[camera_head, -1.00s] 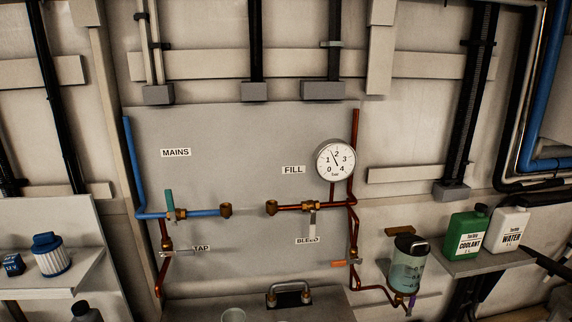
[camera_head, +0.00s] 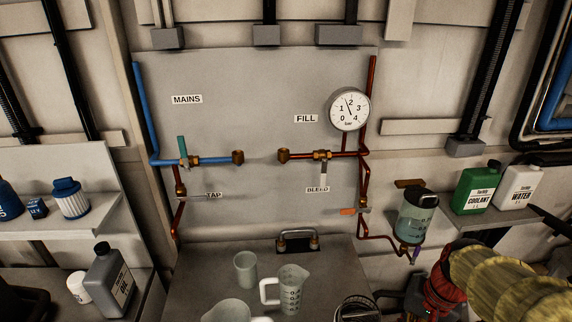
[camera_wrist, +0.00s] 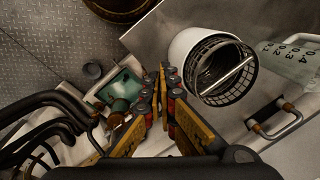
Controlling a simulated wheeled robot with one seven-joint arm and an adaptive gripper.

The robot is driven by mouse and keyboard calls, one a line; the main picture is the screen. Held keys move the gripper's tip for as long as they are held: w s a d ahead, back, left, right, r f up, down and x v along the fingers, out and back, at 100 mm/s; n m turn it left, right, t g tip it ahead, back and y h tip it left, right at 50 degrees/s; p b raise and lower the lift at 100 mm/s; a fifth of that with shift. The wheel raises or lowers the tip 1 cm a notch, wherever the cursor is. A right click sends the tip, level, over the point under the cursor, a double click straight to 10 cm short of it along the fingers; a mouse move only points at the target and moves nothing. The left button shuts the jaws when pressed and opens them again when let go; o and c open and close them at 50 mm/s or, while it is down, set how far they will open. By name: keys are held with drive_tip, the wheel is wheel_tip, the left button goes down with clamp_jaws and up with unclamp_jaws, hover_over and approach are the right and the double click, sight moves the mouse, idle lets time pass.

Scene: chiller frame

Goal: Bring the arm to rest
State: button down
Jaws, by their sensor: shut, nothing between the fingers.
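My gripper (camera_wrist: 163,80) shows in the wrist view with its two gold fingers close together and nothing between them. It is above the bench edge and floor, apart from the things below it. In the head view my arm, in a yellowish sleeve with a red band, comes in at the lower right. The dark gripper end (camera_head: 405,292) lies below the clear coolant vessel, partly cut off by the frame.
A strainer basket (camera_head: 357,308), measuring jug (camera_head: 291,290) and beaker (camera_head: 246,268) stand on the bench. Coolant (camera_head: 474,190) and water (camera_head: 517,188) bottles stand on the right shelf.

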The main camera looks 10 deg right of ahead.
drive_tip(key=a+r+n+t+h, duration=0.1)
drive_tip(key=a+r+n+t, duration=0.3)
drive_tip(key=a+r+n, duration=0.4)
drive_tip(key=shift+a+r, duration=2.2)
drive_tip(key=shift+a, duration=0.85)
idle(2.1)
